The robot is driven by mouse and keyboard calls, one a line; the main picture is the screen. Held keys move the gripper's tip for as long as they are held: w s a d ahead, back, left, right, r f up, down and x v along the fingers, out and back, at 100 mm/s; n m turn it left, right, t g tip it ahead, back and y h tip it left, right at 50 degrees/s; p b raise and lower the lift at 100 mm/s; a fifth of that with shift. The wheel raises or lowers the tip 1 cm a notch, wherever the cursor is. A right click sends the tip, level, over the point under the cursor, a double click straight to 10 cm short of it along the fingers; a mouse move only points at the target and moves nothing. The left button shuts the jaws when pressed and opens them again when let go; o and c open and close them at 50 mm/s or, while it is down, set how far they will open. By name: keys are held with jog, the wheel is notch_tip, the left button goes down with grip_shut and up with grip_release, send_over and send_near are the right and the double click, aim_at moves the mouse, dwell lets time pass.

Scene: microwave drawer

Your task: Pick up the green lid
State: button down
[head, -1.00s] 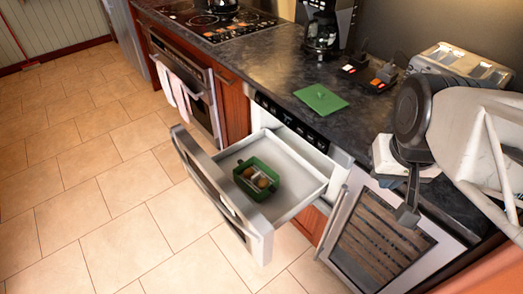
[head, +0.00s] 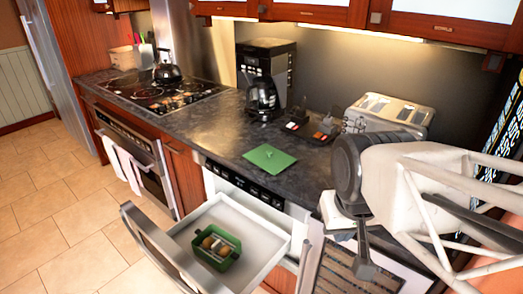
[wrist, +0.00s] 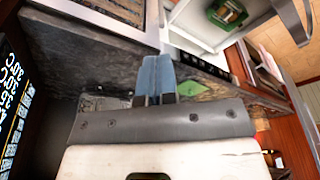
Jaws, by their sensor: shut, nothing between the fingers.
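The green lid (head: 270,158) is a flat square with a small knob, lying on the dark countertop (head: 214,128) behind the open drawer. It also shows in the wrist view (wrist: 190,91), just right of my fingers. My gripper (head: 363,270) hangs at the right, in front of and to the right of the lid and clear of it. In the wrist view, my gripper's bluish fingers (wrist: 153,75) are together with nothing between them. A green container (head: 216,247) holding round brownish items sits in the open microwave drawer (head: 262,238).
A coffee maker (head: 264,78) stands behind the lid. A silver toaster (head: 385,114) and small dark items with red and white parts (head: 298,125) stand to its right. A stovetop with a kettle (head: 169,66) is at the left. The counter left of the lid is clear.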

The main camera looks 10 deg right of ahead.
jog(key=c, duration=0.8)
grip_release()
jog(key=shift+w, duration=0.1)
jog(key=w+a+r+n+g, duration=0.2)
jog(key=w+n, duration=0.6)
jog(key=w, duration=2)
jog(key=w+a+f+n, duration=0.1)
jog(key=w+f+n, duration=0.1)
jog(key=w, duration=0.6)
jog(key=w+a+f+n, duration=0.1)
jog(key=w+f+n, duration=0.1)
jog(key=w+f, duration=0.3)
jog(key=w+a+f+n, duration=0.1)
jog(key=w+f+n, duration=0.2)
jog(key=w, duration=0.8)
jog(key=shift+w+a+f+g, duration=0.2)
jog(key=shift+f+g, duration=0.1)
jog(key=shift+f, duration=0.15)
jog(key=shift+w+a+f, duration=0.1)
jog(key=shift+w+f, duration=0.15)
jog(key=shift+w, duration=0.05)
